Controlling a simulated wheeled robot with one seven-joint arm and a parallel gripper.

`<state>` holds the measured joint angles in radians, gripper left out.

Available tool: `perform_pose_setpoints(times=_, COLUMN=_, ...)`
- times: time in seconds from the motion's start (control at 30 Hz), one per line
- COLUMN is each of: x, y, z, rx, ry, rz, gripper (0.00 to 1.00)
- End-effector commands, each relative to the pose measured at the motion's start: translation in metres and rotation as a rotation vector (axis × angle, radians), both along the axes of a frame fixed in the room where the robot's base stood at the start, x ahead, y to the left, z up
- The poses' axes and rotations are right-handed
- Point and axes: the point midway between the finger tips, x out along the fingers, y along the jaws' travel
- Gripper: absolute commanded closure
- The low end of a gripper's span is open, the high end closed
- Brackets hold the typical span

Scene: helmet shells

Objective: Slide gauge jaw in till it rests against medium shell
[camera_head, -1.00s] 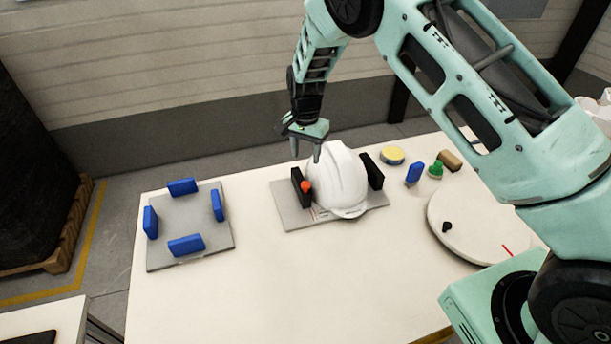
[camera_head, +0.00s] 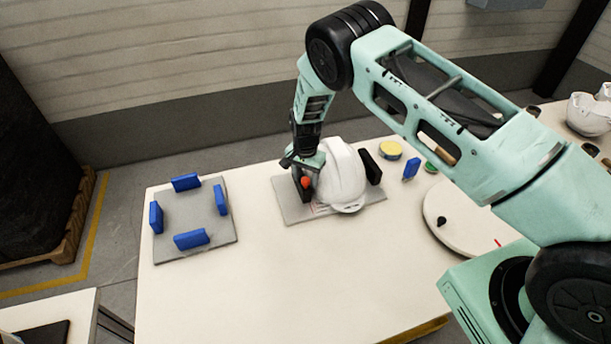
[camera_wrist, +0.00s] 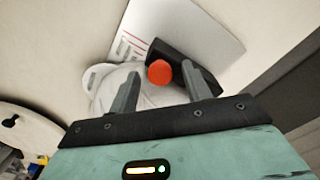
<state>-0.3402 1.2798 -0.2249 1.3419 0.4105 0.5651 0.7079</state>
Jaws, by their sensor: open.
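The white helmet shell (camera_head: 345,178) stands on the grey gauge plate (camera_head: 291,212) between two black jaws. The left gauge jaw (camera_head: 300,184) carries an orange-red knob (camera_head: 306,182). The right black jaw (camera_head: 370,166) stands at the shell's other side. My gripper (camera_head: 303,172) is lowered at the left jaw. In the wrist view my gripper (camera_wrist: 160,88) is open, with the red knob (camera_wrist: 159,73) and black jaw (camera_wrist: 185,66) between and beyond its fingers. The shell (camera_wrist: 105,85) shows behind the left finger. I cannot tell whether jaw and shell touch.
A grey plate (camera_head: 197,218) with several blue blocks lies at the table's left. A yellow-topped disc (camera_head: 390,150), a blue block (camera_head: 411,168) and a round white turntable (camera_head: 455,232) are to the right. The table front (camera_head: 290,290) is clear.

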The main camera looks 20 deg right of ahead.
Motion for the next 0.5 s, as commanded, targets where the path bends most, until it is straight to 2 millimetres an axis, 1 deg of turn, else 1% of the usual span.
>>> perform_pose_setpoints(times=0.03, x=0.0, y=0.0, z=0.0001, rx=0.0, ry=0.0, rz=0.0, gripper=0.6)
perform_pose_setpoints(times=0.07, x=0.0, y=0.0, z=0.0002, rx=0.0, ry=0.0, rz=0.0, gripper=0.68)
perform_pose_setpoints(times=0.1, x=0.0, y=0.0, z=0.0002, rx=0.0, ry=0.0, rz=0.0, gripper=0.8)
perform_pose_setpoints(times=0.17, x=0.0, y=0.0, z=0.0003, rx=0.0, ry=0.0, rz=0.0, gripper=0.96)
perform_pose_setpoints(times=0.2, x=0.0001, y=0.0001, z=0.0003, rx=0.0, ry=0.0, rz=0.0, gripper=1.0)
perform_pose_setpoints(times=0.5, x=0.0006, y=-0.002, z=-0.0032, rx=0.001, ry=-0.001, rz=-0.001, gripper=1.0)
